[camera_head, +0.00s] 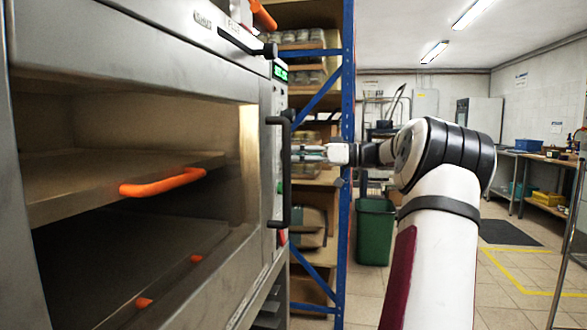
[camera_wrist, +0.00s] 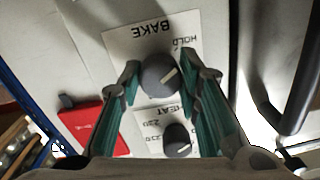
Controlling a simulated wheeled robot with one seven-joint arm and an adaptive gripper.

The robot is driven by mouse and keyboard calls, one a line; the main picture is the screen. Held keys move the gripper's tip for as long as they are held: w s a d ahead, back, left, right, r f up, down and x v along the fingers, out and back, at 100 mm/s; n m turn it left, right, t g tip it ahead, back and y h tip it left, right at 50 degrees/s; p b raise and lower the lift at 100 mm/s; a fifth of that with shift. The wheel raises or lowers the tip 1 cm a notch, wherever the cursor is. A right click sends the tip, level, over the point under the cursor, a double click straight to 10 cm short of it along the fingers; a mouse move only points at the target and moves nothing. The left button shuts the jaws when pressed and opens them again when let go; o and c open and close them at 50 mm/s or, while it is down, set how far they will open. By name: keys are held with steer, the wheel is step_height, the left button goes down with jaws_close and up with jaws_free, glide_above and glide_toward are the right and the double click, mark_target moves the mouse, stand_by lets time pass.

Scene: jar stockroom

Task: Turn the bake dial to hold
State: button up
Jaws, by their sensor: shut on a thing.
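The bake dial (camera_wrist: 157,76) is a dark round knob on a white label plate, in the middle of the wrist view. Its pale pointer line slants to the upper right, the side where the word HOLD (camera_wrist: 183,41) is printed. The lettering appears upside down. My gripper (camera_wrist: 168,74) has one teal-padded finger on each side of this dial and is shut on it. In the head view my gripper (camera_head: 312,153) reaches the oven's side panel from the right, beside the black handle. The dial cannot be made out there.
A second dark knob (camera_wrist: 177,140) with a heat label sits between my fingers, nearer the wrist. A red box (camera_wrist: 92,128) is at the left. The oven's black bar handle (camera_head: 286,172) stands close to my gripper. A blue-framed shelf (camera_head: 346,200) stands behind.

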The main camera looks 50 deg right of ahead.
steer(key=shift+f+n+b, duration=0.1)
steer(key=shift+n+b, duration=0.2)
steer(key=shift+b, duration=0.15)
steer(key=o, duration=1.1)
steer(key=shift+o, duration=0.2)
steer(key=v, duration=1.2)
